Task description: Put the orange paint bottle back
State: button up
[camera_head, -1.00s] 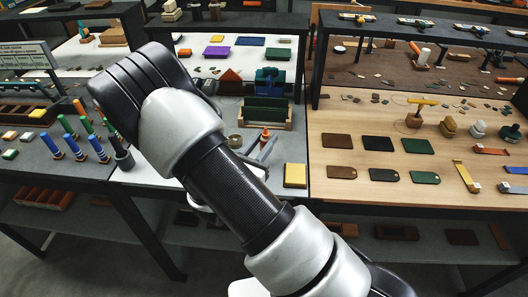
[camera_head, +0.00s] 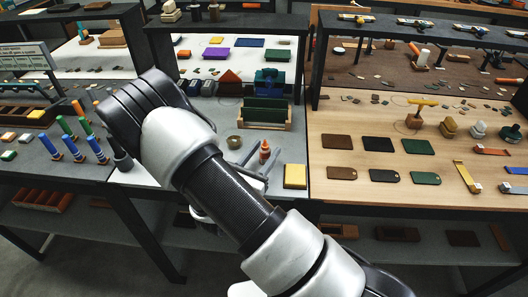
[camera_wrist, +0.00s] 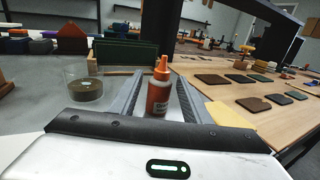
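The orange paint bottle (camera_head: 265,152) has an orange pointed cap and a white label band low on its body. It stands upright at the front of the middle table, left of a yellow block. In the wrist view the bottle (camera_wrist: 159,95) is between the two grey fingers of my gripper (camera_wrist: 160,98), with narrow gaps showing on both sides. The gripper looks open around it. In the head view my gripper (camera_head: 256,160) is partly hidden by my arm. The bottle's base is hard to see.
A green rack (camera_head: 264,112) stands behind. The wooden table at right holds flat tags.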

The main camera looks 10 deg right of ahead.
jog(key=shift+r, duration=0.2)
jog(key=v, duration=1.1)
jog(key=shift+s+a, duration=0.2)
jog(key=shift+s, duration=0.1)
jog(key=s+d+r+m+g+y, duration=0.2)
jog(key=s+d+r+m+g, duration=1.1)
jog(key=m, duration=0.5)
jog(key=s+a+r+m+t+y, duration=0.3)
jog(key=a+r+m+t+y, duration=0.2)
jog(key=r+m+y, duration=0.4)
jog(key=shift+a+r+m+y, duration=0.2)
jog(key=shift+r+m+y, duration=0.2)
jog(key=shift+r, duration=0.2)
